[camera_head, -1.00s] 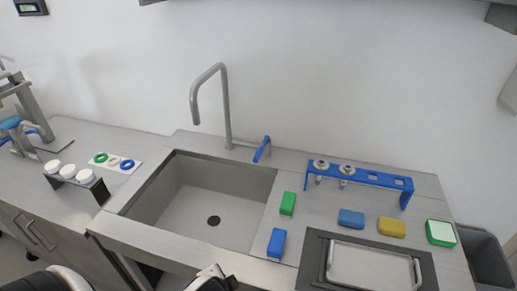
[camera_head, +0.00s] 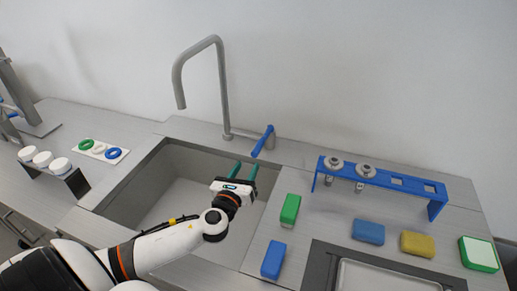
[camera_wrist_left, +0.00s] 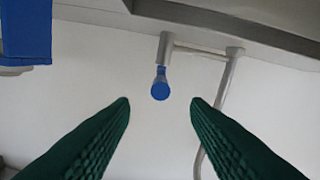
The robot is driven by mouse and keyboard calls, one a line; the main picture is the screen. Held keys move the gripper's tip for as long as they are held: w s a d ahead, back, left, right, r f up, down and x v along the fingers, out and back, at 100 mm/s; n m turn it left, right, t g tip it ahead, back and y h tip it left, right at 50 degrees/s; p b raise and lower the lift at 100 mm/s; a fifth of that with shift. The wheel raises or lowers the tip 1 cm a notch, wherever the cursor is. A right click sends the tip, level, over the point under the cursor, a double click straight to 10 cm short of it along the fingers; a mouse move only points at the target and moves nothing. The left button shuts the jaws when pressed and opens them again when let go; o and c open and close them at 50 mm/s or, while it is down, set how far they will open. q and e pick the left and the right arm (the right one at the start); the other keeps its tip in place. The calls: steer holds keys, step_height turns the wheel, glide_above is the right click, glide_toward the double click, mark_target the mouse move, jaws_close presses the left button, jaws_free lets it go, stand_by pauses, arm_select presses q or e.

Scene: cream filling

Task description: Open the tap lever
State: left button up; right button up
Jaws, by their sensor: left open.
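The blue tap lever (camera_head: 263,141) stands tilted at the back of the sink counter, right of the grey tap spout (camera_head: 222,85). In the left wrist view the lever's round blue end (camera_wrist_left: 160,88) lies centred just beyond the fingertips, with the grey tap pipe (camera_wrist_left: 222,95) to its right. My left gripper (camera_head: 244,170) is over the sink, with its two green fingers pointing at the lever. The fingers (camera_wrist_left: 160,102) are apart with nothing between them, and no contact with the lever shows. My right gripper is not in view.
The sink (camera_head: 160,190) lies under my left arm. A blue rack (camera_head: 385,178) with nozzles stands right of the lever; part of it shows in the wrist view (camera_wrist_left: 25,35). Green (camera_head: 290,210), blue (camera_head: 368,232) and yellow (camera_head: 418,244) blocks lie on the right counter.

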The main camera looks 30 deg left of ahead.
mark_target(260, 144)
arm_select(q)
steer(key=x, duration=0.3)
steer(key=shift+w+a+r, duration=0.15)
steer(key=shift+w+r, duration=0.05)
steer(key=shift+w, duration=0.15)
steer(key=x, duration=0.6)
steer(key=shift+f+p, duration=0.2)
steer(key=shift+p, duration=0.2)
steer(key=shift+w+f, duration=0.1)
steer(key=shift+w, duration=0.1)
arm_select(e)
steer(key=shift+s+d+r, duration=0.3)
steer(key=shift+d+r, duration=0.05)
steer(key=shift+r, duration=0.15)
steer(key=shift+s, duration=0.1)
arm_select(q)
steer(key=shift+c, duration=1.4)
jaws_close()
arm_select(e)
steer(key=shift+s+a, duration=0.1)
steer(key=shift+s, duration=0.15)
